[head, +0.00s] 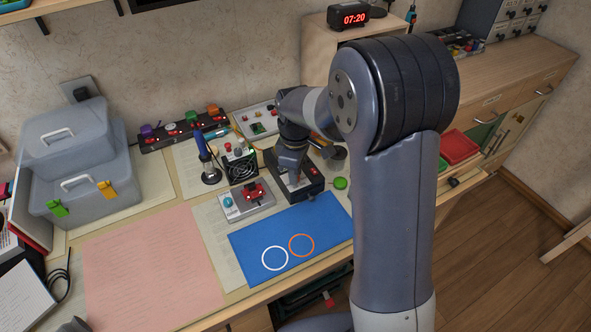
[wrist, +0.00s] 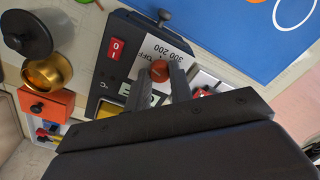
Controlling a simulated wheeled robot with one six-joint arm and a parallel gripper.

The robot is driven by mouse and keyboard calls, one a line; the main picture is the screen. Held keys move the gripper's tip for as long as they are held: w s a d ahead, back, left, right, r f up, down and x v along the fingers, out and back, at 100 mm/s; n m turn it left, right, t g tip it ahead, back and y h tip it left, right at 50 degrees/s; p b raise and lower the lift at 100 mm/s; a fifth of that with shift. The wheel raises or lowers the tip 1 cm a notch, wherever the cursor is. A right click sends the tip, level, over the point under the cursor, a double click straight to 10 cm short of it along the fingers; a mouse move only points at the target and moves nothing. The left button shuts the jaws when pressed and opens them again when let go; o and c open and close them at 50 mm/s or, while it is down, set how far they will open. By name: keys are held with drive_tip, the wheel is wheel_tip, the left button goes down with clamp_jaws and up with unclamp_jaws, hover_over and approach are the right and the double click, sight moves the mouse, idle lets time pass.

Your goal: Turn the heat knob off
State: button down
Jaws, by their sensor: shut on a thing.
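The heat knob (wrist: 159,70) is a small orange-red knob on a dark heater station (wrist: 128,30). A white dial label beside it reads OFF, 200 and 300. My gripper (wrist: 161,80) is shut on the knob, with one finger on each side. The fingers hide part of the knob, and I cannot tell which mark it points to. A red rocker switch (wrist: 115,48) sits on the same face. In the head view, my gripper (head: 291,178) is over the station (head: 313,187), and the knob is hidden there.
A blue mat (head: 320,230) with two rings lies in front of the station. A small grey device (head: 238,206) and a fan unit (head: 242,168) stand to its left. A brass cup (wrist: 50,72) and a dark pot (wrist: 25,35) are close by in the wrist view.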

idle(0.5)
drive_tip(key=c, duration=1.3)
unclamp_jaws()
drive_tip(key=shift+o, duration=0.2)
wheel_tip(320, 180, up, 11)
drive_tip(key=shift+p, duration=0.35)
drive_tip(key=shift+f, duration=0.15)
wheel_tip(320, 180, down, 11)
drive_tip(key=shift+r+b, duration=0.2)
drive_tip(key=shift+b, duration=0.15)
drive_tip(key=shift+f, duration=0.1)
